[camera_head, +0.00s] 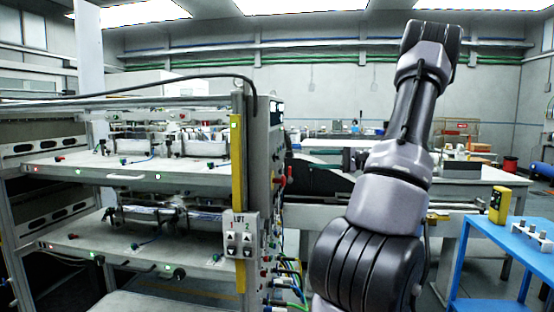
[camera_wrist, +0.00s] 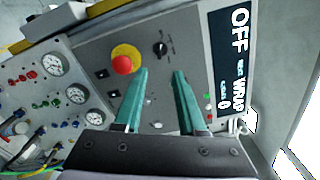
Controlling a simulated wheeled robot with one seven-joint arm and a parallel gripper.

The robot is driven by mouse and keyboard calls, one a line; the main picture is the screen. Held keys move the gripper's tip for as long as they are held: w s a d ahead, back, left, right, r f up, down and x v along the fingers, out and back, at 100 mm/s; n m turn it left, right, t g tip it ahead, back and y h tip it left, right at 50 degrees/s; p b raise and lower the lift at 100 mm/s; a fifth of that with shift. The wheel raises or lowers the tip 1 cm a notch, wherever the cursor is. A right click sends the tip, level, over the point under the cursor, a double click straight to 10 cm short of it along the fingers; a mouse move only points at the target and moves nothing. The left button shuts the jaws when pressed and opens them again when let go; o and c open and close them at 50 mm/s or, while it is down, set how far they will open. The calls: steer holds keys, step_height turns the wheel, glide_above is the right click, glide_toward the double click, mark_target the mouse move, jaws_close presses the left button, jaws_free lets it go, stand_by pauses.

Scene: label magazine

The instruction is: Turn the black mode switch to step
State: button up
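The black mode switch (camera_wrist: 160,48) is a small round knob on a grey control panel (camera_wrist: 95,50) in the wrist view. Small marks beside it are too small to read, and I cannot tell which one it points to. My gripper (camera_wrist: 160,72) has two teal fingers, open and apart with nothing between them. The fingertips lie just below the switch in the picture; I cannot tell their distance from the panel. A dark display (camera_wrist: 236,60) right of the switch reads "OFF" and "NEXT WRAP". The head view does not show the fingers or the switch clearly.
A red stop button (camera_wrist: 122,64) on a yellow base sits left of the switch, near the left finger. Gauges (camera_wrist: 53,65), hoses and cables are farther left. In the head view, the shelved machine (camera_head: 150,180) stands left and a blue table (camera_head: 500,245) right.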

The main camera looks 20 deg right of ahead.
mark_target(276, 157)
steer(key=x, duration=1)
steer(key=shift+w+a, duration=0.25)
jaws_close()
